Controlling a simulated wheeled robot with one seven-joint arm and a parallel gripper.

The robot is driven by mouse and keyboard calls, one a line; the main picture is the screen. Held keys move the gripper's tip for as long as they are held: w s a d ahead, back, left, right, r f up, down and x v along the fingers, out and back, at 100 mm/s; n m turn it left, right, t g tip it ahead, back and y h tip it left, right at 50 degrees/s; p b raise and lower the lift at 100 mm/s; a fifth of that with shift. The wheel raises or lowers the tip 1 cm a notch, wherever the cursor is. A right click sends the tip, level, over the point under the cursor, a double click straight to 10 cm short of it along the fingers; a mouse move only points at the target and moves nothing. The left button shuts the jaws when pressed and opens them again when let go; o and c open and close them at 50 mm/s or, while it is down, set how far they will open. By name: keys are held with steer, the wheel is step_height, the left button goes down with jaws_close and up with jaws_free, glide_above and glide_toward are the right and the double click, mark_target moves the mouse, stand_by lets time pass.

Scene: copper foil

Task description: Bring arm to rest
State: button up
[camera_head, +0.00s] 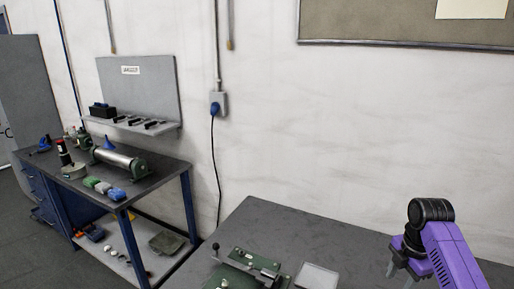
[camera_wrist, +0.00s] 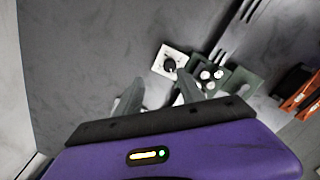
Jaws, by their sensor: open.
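My purple arm with a black wrist joint rises at the right of the head view. My gripper (camera_head: 398,274) points down over the grey table (camera_head: 300,232), partly cut off by the lower edge. In the wrist view its two grey fingers (camera_wrist: 159,84) are spread apart with nothing seen between them. The dark table top lies beyond the fingertips. The gripper is to the right of the green device on the table and apart from it.
A green device (camera_head: 243,269) with a lever and a pale square plate (camera_head: 317,277) stand at the table's front. In the wrist view a white square with a black knob (camera_wrist: 170,63) lies beyond the fingers. A workbench (camera_head: 60,172) with tools and a roller stands left. The table's back is clear.

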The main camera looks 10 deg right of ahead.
steer(key=w+a+r+m+t+h, duration=0.15)
steer(key=w+r+m+t, duration=0.25)
steer(key=w+m+t, duration=0.55)
steer(key=s+a+f+m+t+b, duration=0.2)
steer(key=s+a+m+t, duration=0.3)
steer(key=a, duration=0.7)
steer(key=s+a+m+b, duration=0.1)
steer(key=s+a, duration=0.3)
steer(key=s, duration=1.1)
steer(key=s+a+m+y+b, duration=0.1)
steer(key=s+a, duration=0.3)
steer(key=s, duration=1.1)
steer(key=s+a+m+b, duration=0.1)
steer(key=s+a, duration=0.3)
steer(key=s, duration=1.2)
steer(key=shift+m+y+b, duration=0.35)
steer(key=shift+m+b, duration=0.05)
steer(key=shift+m, duration=0.25)
